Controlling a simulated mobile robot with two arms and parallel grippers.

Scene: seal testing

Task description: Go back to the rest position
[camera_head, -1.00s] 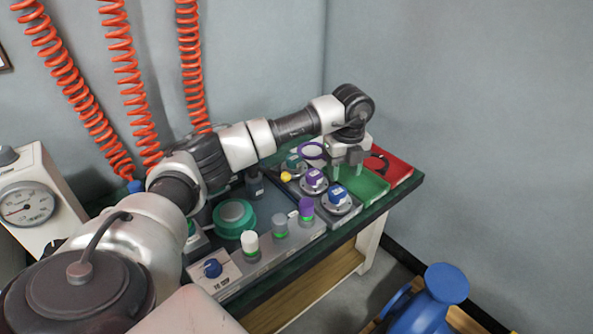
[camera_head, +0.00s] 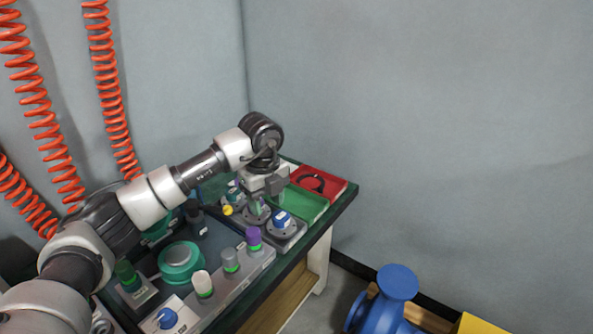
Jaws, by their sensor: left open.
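My left arm reaches in from the left over the bench. Its gripper (camera_head: 267,198) points down, with its fingers apart and nothing seen between them. It hangs over the row of round fittings, left of the green tray (camera_head: 308,205). A fitting with a blue top (camera_head: 282,219) stands just right of and below the fingers. The fitting behind the fingers is partly hidden. My right gripper is not in view.
A red tray (camera_head: 334,186) with a black ring lies at the bench's far right corner. A teal round part (camera_head: 180,260) and several knobs stand nearer. Orange coiled hoses (camera_head: 112,90) hang at left. A blue flanged part (camera_head: 392,300) is below right.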

